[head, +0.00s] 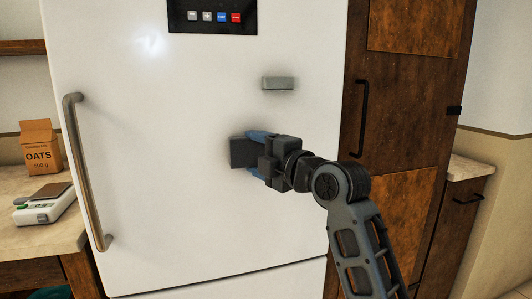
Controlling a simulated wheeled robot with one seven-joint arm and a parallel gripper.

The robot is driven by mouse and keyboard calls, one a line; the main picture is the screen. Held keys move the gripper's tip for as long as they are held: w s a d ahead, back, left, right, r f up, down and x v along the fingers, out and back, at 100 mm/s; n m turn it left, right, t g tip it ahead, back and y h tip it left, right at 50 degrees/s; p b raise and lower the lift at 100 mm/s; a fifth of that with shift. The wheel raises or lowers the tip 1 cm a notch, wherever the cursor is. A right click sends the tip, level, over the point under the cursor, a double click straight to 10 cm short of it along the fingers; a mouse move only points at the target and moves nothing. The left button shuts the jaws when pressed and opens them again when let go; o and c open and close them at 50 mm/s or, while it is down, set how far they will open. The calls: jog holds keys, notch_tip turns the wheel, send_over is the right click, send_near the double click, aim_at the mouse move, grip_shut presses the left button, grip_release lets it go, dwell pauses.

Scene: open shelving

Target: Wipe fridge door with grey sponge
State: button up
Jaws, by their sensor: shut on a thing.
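The white fridge door (165,120) fills the middle of the head view, with a long metal handle (82,170) on its left side. My gripper (256,153) is in front of the door, right of its middle, with its blue fingers shut on the dark grey sponge (240,153). The sponge is upright, with its broad side towards the left, and it is at or very near the door surface; I cannot tell if it touches. The gripper hides the sponge's right part.
A small grey block (278,83) is on the door above my gripper. A button panel (213,16) is at the top. Left, a counter (60,232) holds an oats box (38,150) and a white device (43,207). A brown wooden cabinet (400,130) stands at right.

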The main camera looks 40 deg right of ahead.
aim_at(203, 153)
jog(key=shift+w+a+p, duration=0.25)
jog(key=shift+w+a, duration=0.25)
jog(key=shift+a, duration=1)
jog(key=shift+w+a+p, duration=0.2)
jog(key=shift+w+a, duration=0.35)
jog(key=shift+a, duration=1)
jog(key=shift+w+a+p, duration=0.25)
jog(key=shift+w+a, duration=0.25)
jog(key=shift+a, duration=1)
jog(key=shift+s+a+p, duration=0.2)
jog(key=shift+s+a, duration=0.1)
jog(key=shift+s, duration=0.65)
jog(key=shift+s+a+p, duration=0.15)
jog(key=shift+s+a, duration=0.15)
jog(key=shift+s, duration=0.65)
jog(key=shift+s+a+p, duration=0.2)
jog(key=shift+s+a, duration=0.1)
jog(key=shift+s, duration=0.65)
jog(key=shift+s, duration=0.1)
jog(key=shift+s+a, duration=0.25)
jog(key=shift+s, duration=0.45)
jog(key=shift+s+a, duration=0.2)
jog(key=shift+s, duration=0.45)
